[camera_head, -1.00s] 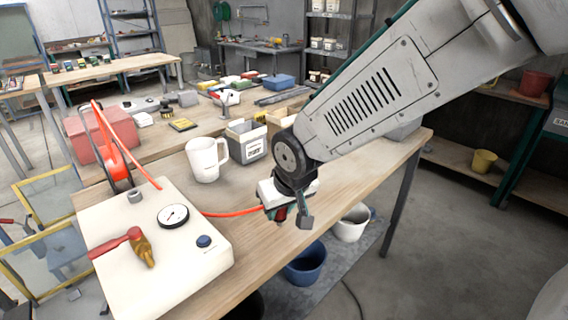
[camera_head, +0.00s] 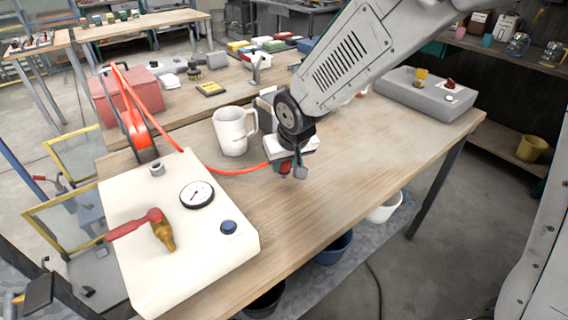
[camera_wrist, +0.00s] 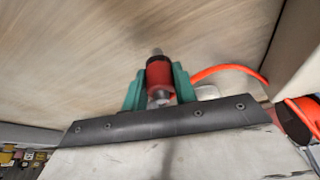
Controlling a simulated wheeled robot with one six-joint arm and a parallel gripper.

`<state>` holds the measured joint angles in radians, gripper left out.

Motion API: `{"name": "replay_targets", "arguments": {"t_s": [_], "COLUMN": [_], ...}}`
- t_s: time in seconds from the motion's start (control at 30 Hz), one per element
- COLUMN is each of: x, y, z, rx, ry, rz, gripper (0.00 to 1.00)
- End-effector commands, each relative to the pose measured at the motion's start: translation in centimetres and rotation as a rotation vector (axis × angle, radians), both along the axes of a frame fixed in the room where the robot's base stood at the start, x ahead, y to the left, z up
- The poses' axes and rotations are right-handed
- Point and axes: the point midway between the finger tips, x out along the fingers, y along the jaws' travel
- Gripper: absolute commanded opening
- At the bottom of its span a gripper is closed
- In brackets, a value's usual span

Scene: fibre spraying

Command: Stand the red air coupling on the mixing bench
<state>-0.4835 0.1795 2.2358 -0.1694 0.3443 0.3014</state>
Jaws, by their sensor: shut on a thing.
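The red air coupling (camera_wrist: 159,75) sits between the two green fingers of my gripper (camera_wrist: 160,88) in the wrist view, with its metal tip pointing away from the gripper. In the head view my gripper (camera_head: 291,170) is shut on the coupling, which is mostly hidden by the fingers. The orange-red hose (camera_head: 225,171) runs from the coupling toward the reel (camera_head: 134,125). The mixing bench (camera_head: 330,160) has a wooden top, and the coupling is over its bare middle. I cannot tell whether the coupling touches the wood.
A cream box (camera_head: 180,245) with a gauge and brass valve stands at the left front. A white mug (camera_head: 231,131) is left of my gripper. A grey box (camera_head: 425,93) stands at the far right end of the bench. Bare wood lies right of my gripper.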

Motion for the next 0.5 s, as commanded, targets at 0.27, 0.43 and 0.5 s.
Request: {"name": "replay_targets", "arguments": {"t_s": [0.27,0.43,0.5], "x": [0.06,0.01,0.0], "y": [0.02,0.11,0.1], "z": [-1.41,-1.68,-1.77], "rx": [0.001,0.001,0.001], "ry": [-0.003,-0.002,-0.002], "rz": [0.0,0.001,0.001], "gripper": [0.04,0.04,0.36]}}
